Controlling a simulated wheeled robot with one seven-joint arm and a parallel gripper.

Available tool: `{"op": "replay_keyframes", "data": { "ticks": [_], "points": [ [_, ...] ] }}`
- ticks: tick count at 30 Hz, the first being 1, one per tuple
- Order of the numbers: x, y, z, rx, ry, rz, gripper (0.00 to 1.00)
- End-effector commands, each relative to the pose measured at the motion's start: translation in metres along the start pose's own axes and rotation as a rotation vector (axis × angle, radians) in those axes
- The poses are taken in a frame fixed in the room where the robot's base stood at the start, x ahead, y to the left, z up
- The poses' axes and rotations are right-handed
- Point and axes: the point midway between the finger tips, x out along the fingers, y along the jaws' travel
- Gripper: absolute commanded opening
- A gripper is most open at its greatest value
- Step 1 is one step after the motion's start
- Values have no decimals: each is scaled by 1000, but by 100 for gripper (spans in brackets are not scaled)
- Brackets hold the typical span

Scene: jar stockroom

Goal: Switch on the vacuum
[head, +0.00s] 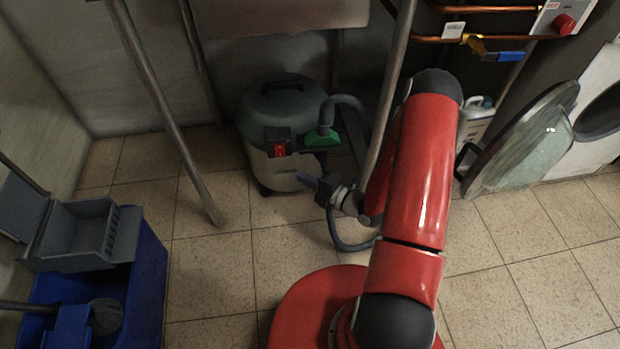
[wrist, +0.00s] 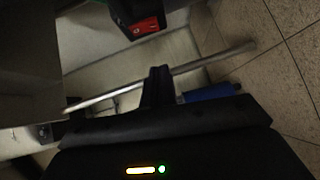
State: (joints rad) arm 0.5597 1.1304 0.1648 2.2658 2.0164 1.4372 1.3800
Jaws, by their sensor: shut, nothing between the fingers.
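The vacuum (head: 262,110) stands on the tiled floor below a metal table, with a dark lid and a pale drum. A red switch (head: 279,151) sits in a black housing on its front, beside a green hose fitting (head: 320,138). The switch also shows at the top of the wrist view (wrist: 146,27); I cannot tell its on or off position. My gripper (head: 306,181) is shut and empty, in front of the vacuum, below and right of the switch and apart from it. Its closed fingers (wrist: 158,73) point up toward the switch housing in the wrist view.
Metal table legs (head: 165,110) stand left of the vacuum and beside my arm. A dark hose (head: 346,103) curves from the vacuum behind my arm. A blue mop bucket (head: 150,270) is at lower left. A washing machine with an open round door (head: 525,145) is at right.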

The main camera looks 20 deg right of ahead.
Motion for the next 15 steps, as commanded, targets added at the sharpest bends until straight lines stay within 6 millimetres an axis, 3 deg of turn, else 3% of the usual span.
{"op": "replay_keyframes", "data": {
  "ticks": [8,15],
  "points": [
    [62,0,-1,-3,4,2,0],
    [84,1,22,-2,1,1,0]
  ]
}}
